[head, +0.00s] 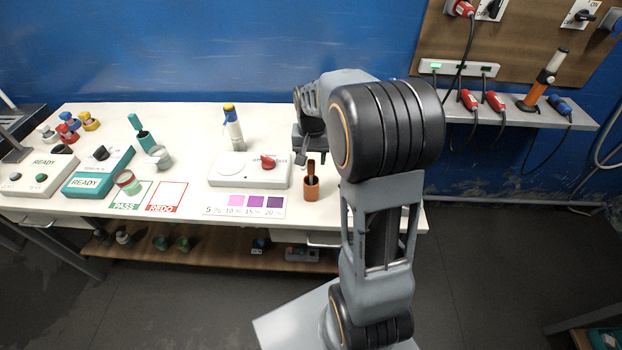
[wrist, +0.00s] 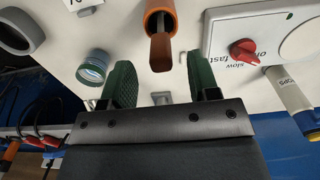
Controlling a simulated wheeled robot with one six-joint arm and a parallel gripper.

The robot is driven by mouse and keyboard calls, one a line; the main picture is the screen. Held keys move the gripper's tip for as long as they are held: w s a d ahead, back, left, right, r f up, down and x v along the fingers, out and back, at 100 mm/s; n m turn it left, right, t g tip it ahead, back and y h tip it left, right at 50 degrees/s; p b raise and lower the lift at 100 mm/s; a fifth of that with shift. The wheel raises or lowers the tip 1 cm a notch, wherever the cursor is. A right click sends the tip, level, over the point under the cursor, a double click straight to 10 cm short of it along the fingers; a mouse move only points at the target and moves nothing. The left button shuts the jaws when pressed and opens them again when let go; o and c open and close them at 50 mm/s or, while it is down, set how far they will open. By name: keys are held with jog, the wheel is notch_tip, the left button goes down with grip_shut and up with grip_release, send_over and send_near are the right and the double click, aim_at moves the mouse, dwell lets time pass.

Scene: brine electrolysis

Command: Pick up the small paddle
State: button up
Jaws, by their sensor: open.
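The small paddle is a brown stick standing in an orange cup (head: 311,187) on the white table, right of the stirrer plate. In the head view its top (head: 311,167) sticks out of the cup. In the wrist view the paddle (wrist: 161,52) rises from the orange cup (wrist: 154,7) towards the camera. My gripper (wrist: 161,80) is open and empty, with green-lined fingers. The paddle's near end appears between the fingertips in the wrist view, with gaps on both sides. In the head view the gripper (head: 300,150) is partly hidden by my arm, just behind the cup.
A white stirrer plate with a red knob (head: 225,172) stands left of the cup, with a blue-and-white bottle (head: 233,130) behind it. A blue-rimmed vial (wrist: 93,68) is beside my left finger in the wrist view. A colour card (head: 245,205) lies in front. A wall shelf (head: 510,108) is at right.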

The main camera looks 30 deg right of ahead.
aim_at(311, 179)
jog(key=shift+w+d+f+p, duration=0.15)
jog(key=shift+f+p, duration=0.4)
jog(key=shift+f, duration=1.85)
jog(key=c, duration=1)
